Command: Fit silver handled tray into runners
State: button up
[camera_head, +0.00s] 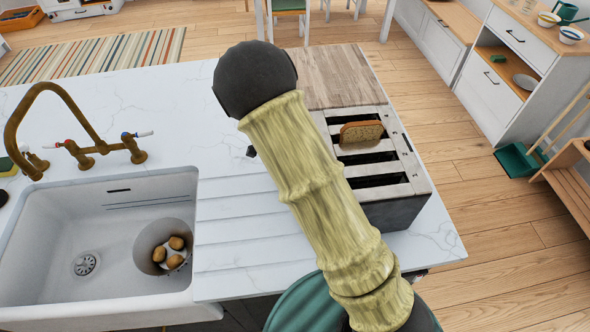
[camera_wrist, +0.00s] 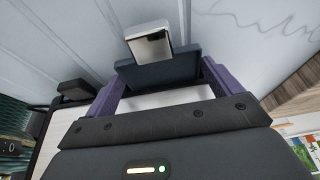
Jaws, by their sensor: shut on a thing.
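In the wrist view my gripper (camera_wrist: 159,69) has purple fingers, and its dark fingertips are closed together at a small silver piece (camera_wrist: 149,44). I take this for the handle of the silver tray, gripped at the tips; the rest of the tray cannot be made out. The long toaster (camera_head: 403,160) stands on the white counter in the head view, with a slice of bread (camera_head: 361,133) in one slot. My arm crosses in front of its left side. My gripper is hidden in the head view, and no runners can be made out.
A white sink (camera_head: 55,235) lies left, holding a bowl (camera_head: 150,234) with several brown round items. A brass tap (camera_head: 82,158) rises behind it. A wooden board (camera_head: 335,76) lies beyond the toaster. Marble counter (camera_head: 150,90) behind the sink is clear.

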jog(key=shift+d, duration=0.8)
jog(key=o, duration=0.8)
jog(key=shift+o, duration=0.2)
jog(key=b+v, duration=0.2)
jog(key=v, duration=1.5)
jog(key=shift+a+r, duration=0.2)
jog(key=shift+a, duration=0.05)
